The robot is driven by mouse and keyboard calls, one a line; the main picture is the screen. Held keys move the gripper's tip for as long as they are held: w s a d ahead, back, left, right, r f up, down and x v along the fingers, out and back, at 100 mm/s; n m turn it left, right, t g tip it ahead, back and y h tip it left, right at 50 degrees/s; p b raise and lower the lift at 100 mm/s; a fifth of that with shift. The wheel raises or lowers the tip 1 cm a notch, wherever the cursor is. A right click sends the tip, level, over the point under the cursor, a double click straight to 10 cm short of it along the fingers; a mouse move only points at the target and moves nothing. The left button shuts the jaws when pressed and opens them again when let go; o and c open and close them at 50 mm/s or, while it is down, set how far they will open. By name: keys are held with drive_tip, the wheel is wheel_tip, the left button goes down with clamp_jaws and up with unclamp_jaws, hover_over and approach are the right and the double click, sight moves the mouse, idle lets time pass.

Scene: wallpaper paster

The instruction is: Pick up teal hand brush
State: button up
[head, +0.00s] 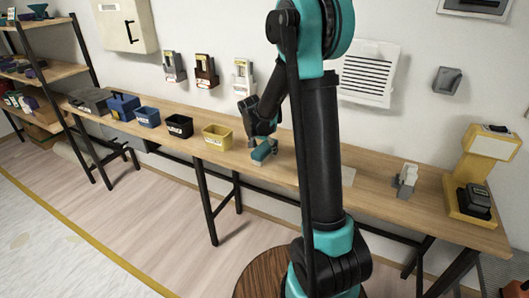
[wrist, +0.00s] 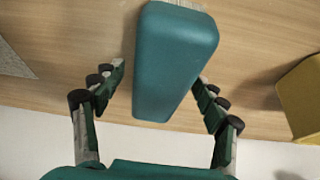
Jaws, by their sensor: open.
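The teal hand brush (wrist: 172,62) lies on the wooden bench top, its teal block between the two spread fingers of my gripper (wrist: 160,100) in the wrist view. Pale bristles show at its edges. The fingers stand to either side of the block; the right finger looks very close, and I cannot tell if it touches. In the head view the brush (head: 264,151) is on the bench just below my gripper (head: 262,141), partly covered by it. My gripper is open.
A yellow bin (head: 217,137) stands left of the brush, with a black bin (head: 179,126) and a blue bin (head: 146,117) farther left. A grey sheet (head: 347,176) lies to the right. The bench (head: 300,170) around the brush is mostly clear, with a wall behind.

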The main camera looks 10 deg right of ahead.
sight(265, 145)
drive_tip(key=c, duration=1.4)
drive_tip(key=shift+o, duration=0.2)
drive_tip(key=shift+r, duration=0.1)
wheel_tip(265, 145, up, 20)
